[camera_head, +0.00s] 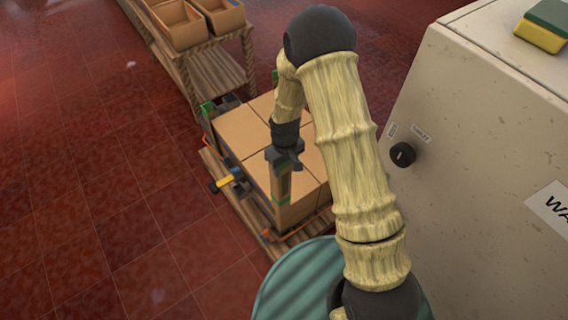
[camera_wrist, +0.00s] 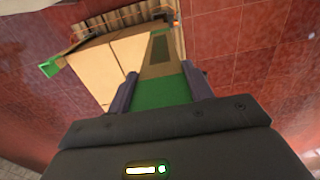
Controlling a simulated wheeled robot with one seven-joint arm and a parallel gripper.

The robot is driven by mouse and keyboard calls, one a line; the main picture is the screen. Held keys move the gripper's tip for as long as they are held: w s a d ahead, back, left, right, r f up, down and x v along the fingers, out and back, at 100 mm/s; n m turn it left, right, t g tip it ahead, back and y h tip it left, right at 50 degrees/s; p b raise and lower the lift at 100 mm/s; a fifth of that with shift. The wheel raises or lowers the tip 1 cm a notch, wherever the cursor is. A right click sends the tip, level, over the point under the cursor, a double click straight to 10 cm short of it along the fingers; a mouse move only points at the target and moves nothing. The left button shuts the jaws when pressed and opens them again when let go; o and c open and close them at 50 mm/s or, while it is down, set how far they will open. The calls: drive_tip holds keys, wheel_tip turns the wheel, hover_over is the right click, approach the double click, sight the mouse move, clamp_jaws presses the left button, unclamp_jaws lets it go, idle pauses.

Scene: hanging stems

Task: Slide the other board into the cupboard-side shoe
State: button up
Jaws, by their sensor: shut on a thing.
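My gripper (camera_head: 284,165) is shut on a brown board with a green end (camera_head: 281,187). The board hangs upright below the fingers, in front of the carton stack (camera_head: 240,131). In the wrist view the board (camera_wrist: 160,58) runs away from the fingers, with its green part between them (camera_wrist: 160,92). A green piece (camera_head: 207,111) shows at the stack's left corner and in the wrist view (camera_wrist: 50,67). An orange strap or rim (camera_head: 300,229) runs low around the stack. I cannot make out the cupboard-side shoe or whether the board touches it.
A pale cabinet (camera_head: 470,120) with a black knob (camera_head: 403,154) stands close on the right. A wooden shelf (camera_head: 215,75) with bins (camera_head: 180,24) is behind. A wooden pallet (camera_head: 238,207) lies under the cartons. Red tiled floor (camera_head: 100,180) is clear on the left.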

drive_tip(key=b, duration=0.4)
hover_over(284, 188)
drive_tip(key=shift+w+f, duration=0.15)
drive_tip(key=shift+f, duration=2.75)
drive_tip(key=shift+f+b, duration=7.85)
drive_tip(key=shift+f, duration=2.05)
drive_tip(key=shift+f+b, duration=1.55)
drive_tip(key=shift+f, duration=1.1)
drive_tip(key=shift+f+b, duration=0.3)
drive_tip(key=shift+f, duration=0.25)
drive_tip(key=o, duration=1.1)
drive_tip(key=shift+c, duration=0.2)
wheel_tip(284, 188, up, 17)
drive_tip(key=p, duration=0.3)
drive_tip(key=shift+r+p, duration=0.2)
drive_tip(key=shift+p, duration=0.2)
